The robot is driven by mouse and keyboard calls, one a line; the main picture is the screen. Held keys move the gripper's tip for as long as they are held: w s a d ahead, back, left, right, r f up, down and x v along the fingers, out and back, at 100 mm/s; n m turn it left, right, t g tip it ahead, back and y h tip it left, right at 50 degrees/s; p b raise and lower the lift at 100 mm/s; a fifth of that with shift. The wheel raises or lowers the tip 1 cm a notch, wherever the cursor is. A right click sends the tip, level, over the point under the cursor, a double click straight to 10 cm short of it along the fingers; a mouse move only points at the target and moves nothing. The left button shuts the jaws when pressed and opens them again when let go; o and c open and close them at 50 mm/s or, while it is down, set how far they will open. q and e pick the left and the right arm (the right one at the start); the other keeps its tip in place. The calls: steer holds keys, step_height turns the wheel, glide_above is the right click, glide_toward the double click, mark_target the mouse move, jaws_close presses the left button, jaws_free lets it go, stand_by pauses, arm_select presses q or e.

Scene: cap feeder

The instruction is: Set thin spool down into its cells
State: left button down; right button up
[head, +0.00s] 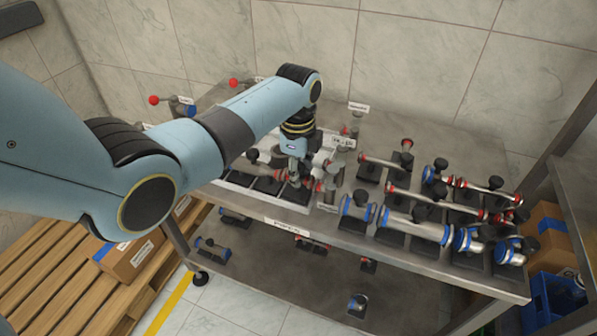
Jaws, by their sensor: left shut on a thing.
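My left gripper (297,174) points down over the white tray (232,186) with dark cells. It is shut on a small grey spool with red ends (306,182), low at the tray's right part. The fingers partly hide the spool, and I cannot tell whether it touches the cell floor. Other dark cells (268,185) show to the left of the gripper. My right gripper is not in view.
The tray stands on a grey metal table (350,228). Red- and blue-ended pipe pieces (415,222) lie in dark holders at the right. An upright grey fitting (338,160) stands close right of the gripper. Red-balled levers (155,100) are behind my arm.

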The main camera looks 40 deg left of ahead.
arm_select(q)
steer(key=shift+f, duration=0.3)
steer(key=c, duration=1.1)
jaws_free()
steer(key=shift+c, duration=0.2)
step_height(320, 180, up, 12)
steer(key=shift+f, duration=0.1)
steer(key=shift+s, duration=0.15)
